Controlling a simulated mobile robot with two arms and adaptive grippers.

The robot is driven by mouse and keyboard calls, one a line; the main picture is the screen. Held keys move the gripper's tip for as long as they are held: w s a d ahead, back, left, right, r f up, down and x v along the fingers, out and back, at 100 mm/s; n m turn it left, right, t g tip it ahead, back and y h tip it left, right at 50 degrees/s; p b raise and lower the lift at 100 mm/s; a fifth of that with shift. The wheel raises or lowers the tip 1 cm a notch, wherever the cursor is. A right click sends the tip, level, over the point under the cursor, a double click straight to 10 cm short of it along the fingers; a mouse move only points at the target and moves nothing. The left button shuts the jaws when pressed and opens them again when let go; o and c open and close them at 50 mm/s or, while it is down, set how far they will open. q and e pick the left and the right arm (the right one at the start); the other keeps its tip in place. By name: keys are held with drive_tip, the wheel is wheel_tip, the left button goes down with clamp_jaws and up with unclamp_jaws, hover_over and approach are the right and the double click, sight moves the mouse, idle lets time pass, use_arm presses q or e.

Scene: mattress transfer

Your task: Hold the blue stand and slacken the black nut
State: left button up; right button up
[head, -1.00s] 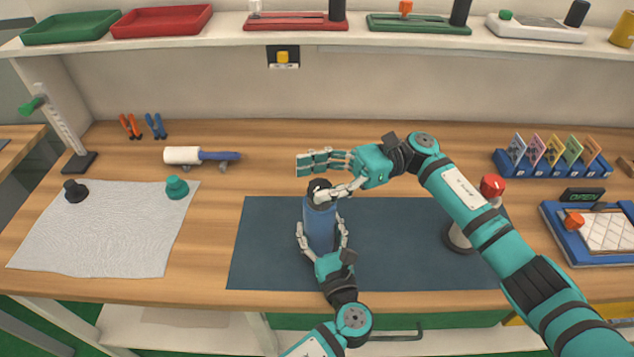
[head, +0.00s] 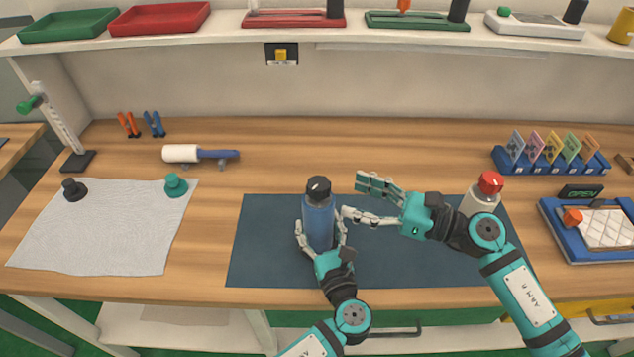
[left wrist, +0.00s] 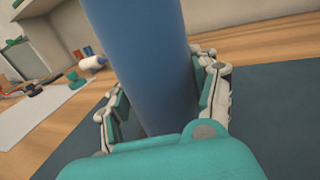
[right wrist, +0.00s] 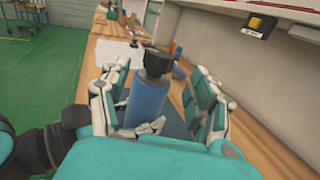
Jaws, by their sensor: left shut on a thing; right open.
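The blue stand (head: 318,222) is an upright blue cylinder on the dark mat, with the black nut (head: 318,189) on its top. My left gripper (head: 321,236) is shut around the stand's lower part; the left wrist view shows its fingers on both sides of the blue stand (left wrist: 150,65). My right gripper (head: 358,198) is open and empty, just right of the nut and apart from it. In the right wrist view the black nut (right wrist: 157,63) and the blue stand (right wrist: 147,101) show ahead between the spread fingers. The stand's base is partly hidden by my left gripper.
The dark mat (head: 265,255) lies under the stand. A white bottle with a red cap (head: 490,183) stands behind my right arm. A white-and-blue roller (head: 200,154) lies at back left. A grey cloth (head: 100,230) bears a black and a teal knob. A card rack (head: 550,163) stands at right.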

sight(317, 182)
drive_tip(key=x, duration=0.8)
drive_tip(key=shift+w+a, duration=0.15)
drive_tip(key=shift+a, duration=0.2)
clamp_jaws()
